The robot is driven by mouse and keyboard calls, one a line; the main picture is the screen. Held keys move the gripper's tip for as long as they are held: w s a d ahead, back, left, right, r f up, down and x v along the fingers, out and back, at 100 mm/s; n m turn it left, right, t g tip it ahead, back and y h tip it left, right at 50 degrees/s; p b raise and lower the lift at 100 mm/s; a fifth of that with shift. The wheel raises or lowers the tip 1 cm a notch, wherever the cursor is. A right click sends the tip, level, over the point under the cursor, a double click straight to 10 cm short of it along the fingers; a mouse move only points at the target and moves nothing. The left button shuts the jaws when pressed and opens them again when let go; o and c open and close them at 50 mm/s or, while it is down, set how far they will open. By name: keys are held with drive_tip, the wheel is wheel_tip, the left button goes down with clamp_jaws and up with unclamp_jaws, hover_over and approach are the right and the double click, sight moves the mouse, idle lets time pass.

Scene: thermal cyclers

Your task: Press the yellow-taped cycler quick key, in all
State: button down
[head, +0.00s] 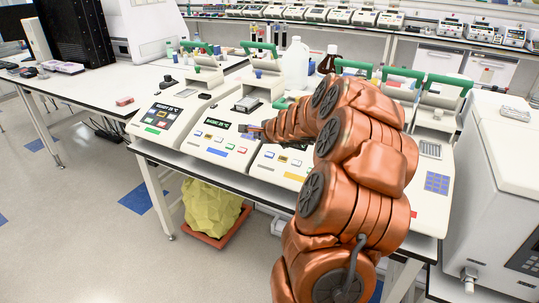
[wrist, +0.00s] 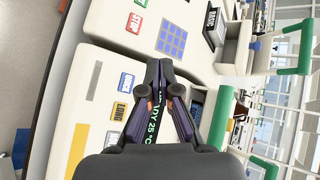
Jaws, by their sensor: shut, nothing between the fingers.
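The yellow-taped cycler (head: 262,166) stands on the bench, partly hidden by my arm. Its yellow strip (head: 293,177) shows on its front, and also in the wrist view (wrist: 77,150). In the wrist view, a blue-marked key (wrist: 127,82), its word too small to be sure of, sits beside a yellow LONG key (wrist: 118,112). My gripper (wrist: 158,63) is shut and empty above this cycler's panel, with its tips off to the right of the blue-marked key. The fingers partly cover the display reading 25 °C. In the head view my gripper (head: 246,128) points left.
A blue-taped cycler (head: 216,152) and a green-taped one (head: 152,130) stand to the left. In the wrist view, a neighbouring cycler with a red STOP key (wrist: 133,22) and a blue keypad (wrist: 171,38) lies above. Raised green-handled lids (head: 262,48) stand behind the panels.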

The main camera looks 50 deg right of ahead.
sight(270, 155)
drive_tip(key=shift+s+d+f, duration=0.25)
drive_tip(key=shift+s+d, duration=0.05)
drive_tip(key=shift+d, duration=0.3)
drive_tip(key=shift+f, duration=0.15)
drive_tip(key=shift+w+d+f+b, duration=0.2)
drive_tip(key=shift+d+f+b, duration=0.5)
drive_tip(key=shift+f, duration=0.6)
drive_tip(key=shift+w+d+f+b, duration=0.2)
drive_tip(key=shift+d+f+b, duration=0.25)
drive_tip(key=shift+f+b, duration=0.65)
drive_tip(key=shift+w+d+f+b, duration=0.2)
drive_tip(key=shift+d+f+b, duration=0.45)
drive_tip(key=shift+f, duration=0.8)
drive_tip(key=shift+f, duration=0.1)
drive_tip(key=shift+d+f+b, duration=0.1)
drive_tip(key=shift+f+b, duration=0.15)
drive_tip(key=shift+b, duration=0.05)
